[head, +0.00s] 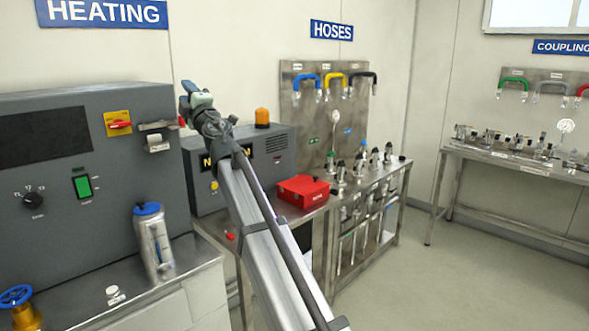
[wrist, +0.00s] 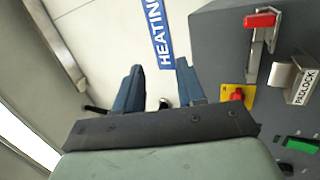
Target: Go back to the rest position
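My gripper (head: 188,92) is raised at the end of my arm, in front of the wall and just right of the grey heating cabinet (head: 60,225) in the head view. In the wrist view my gripper (wrist: 160,65) shows two dark blue fingers standing apart, with nothing visible between them. The fingers point toward the wall with the HEATING sign (wrist: 153,30). The cabinet's front is to the right of the fingers in that view, with a gap between. No rest position is marked in the frames.
The cabinet carries a red-and-yellow switch (head: 118,124), a padlock bracket (head: 157,141) and a green switch (head: 82,187). A blue-capped cylinder (head: 152,240) stands below. A red box (head: 303,191) and an orange beacon (head: 262,117) are right of my arm. Open floor (head: 460,290) lies at right.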

